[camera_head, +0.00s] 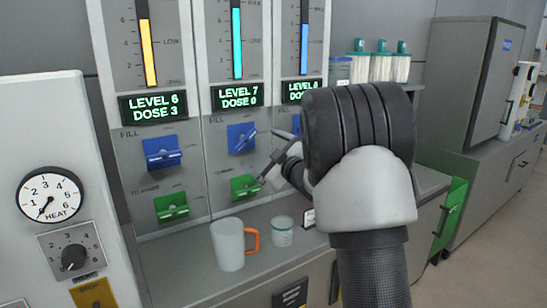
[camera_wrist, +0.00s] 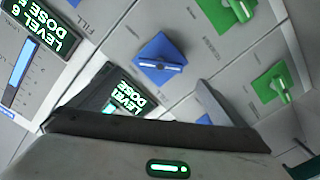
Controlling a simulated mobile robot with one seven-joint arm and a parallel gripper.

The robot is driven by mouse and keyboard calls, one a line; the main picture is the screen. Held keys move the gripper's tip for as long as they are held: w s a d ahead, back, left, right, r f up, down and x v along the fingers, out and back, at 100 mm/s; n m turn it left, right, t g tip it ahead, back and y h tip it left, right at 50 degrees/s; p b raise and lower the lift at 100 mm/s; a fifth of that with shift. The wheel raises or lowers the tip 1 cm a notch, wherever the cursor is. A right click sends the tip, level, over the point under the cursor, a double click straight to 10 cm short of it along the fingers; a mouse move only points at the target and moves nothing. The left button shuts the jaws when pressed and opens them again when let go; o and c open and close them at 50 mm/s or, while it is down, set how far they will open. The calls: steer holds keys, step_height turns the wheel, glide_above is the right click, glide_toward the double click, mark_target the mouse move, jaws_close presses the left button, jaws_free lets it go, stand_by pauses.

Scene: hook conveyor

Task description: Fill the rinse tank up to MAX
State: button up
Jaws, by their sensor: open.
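Three dispenser columns stand side by side in the head view, with a yellow gauge (camera_head: 147,50), a teal gauge (camera_head: 237,45) and a blue gauge (camera_head: 304,48). I cannot read which is the rinse tank. The left and middle columns show blue fill levers (camera_head: 162,152) (camera_head: 241,138) and green levers (camera_head: 172,206) (camera_head: 245,187); my arm mostly hides the right ones. My gripper (camera_head: 266,156) is open and empty. In the wrist view a blue lever (camera_wrist: 160,62) lies ahead between the fingertips.
A white mug (camera_head: 228,245) with an orange handle and a small jar (camera_head: 282,232) stand on the ledge below. A heat panel (camera_head: 60,200) is at the left. Bottles (camera_head: 381,64) and a grey cabinet (camera_head: 475,80) are at the right.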

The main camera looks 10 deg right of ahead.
mark_target(246, 140)
steer(key=v, duration=0.6)
steer(key=shift+s, duration=0.35)
steer(key=shift+w+d+p, duration=0.1)
steer(key=shift+d+p, duration=0.1)
steer(key=shift+p, duration=1.85)
stand_by(2.6)
steer(key=shift+r+p, duration=0.15)
steer(key=shift+p, duration=0.45)
steer(key=x, duration=0.8)
steer(key=p+x, duration=0.1)
steer(key=x, duration=0.8)
steer(key=shift+w+a, duration=0.1)
steer(key=shift+a, duration=0.2)
steer(key=c, duration=1)
steer(key=shift+c, duration=0.2)
